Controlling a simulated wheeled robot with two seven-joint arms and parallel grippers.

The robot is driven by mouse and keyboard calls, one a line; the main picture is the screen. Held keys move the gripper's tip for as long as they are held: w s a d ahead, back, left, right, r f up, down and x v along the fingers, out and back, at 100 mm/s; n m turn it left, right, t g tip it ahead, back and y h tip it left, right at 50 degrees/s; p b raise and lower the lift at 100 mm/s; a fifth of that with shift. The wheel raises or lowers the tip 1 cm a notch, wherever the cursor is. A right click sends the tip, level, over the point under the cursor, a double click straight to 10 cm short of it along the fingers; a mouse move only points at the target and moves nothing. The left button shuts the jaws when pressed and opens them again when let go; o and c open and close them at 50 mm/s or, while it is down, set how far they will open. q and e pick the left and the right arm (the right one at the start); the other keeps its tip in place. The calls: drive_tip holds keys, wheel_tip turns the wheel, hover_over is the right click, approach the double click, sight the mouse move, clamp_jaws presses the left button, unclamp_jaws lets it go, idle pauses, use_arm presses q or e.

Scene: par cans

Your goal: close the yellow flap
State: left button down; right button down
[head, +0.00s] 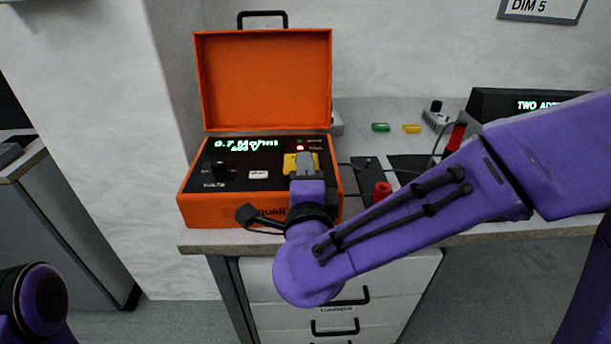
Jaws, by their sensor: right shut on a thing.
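The yellow flap (289,164) is on the right part of the dark panel of an orange case (215,212), and shows on either side of my grey fingers. My right gripper (304,160) is shut on the flap. The fingers and wrist hide much of the flap, so I cannot tell its angle. My left gripper is out of view; only a part of my left arm shows at the lower left.
The case's orange lid (265,80) stands open behind the panel. A white button (258,174) and black knob (220,171) sit left of the flap. A red cylinder (382,192) and cables lie to the right on the grey worktop (480,233), partly behind my right arm.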

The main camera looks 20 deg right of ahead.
drive_tip(key=shift+r, duration=0.15)
drive_tip(key=c, duration=1)
unclamp_jaws()
drive_tip(key=shift+c, duration=0.2)
drive_tip(key=shift+f, duration=0.3)
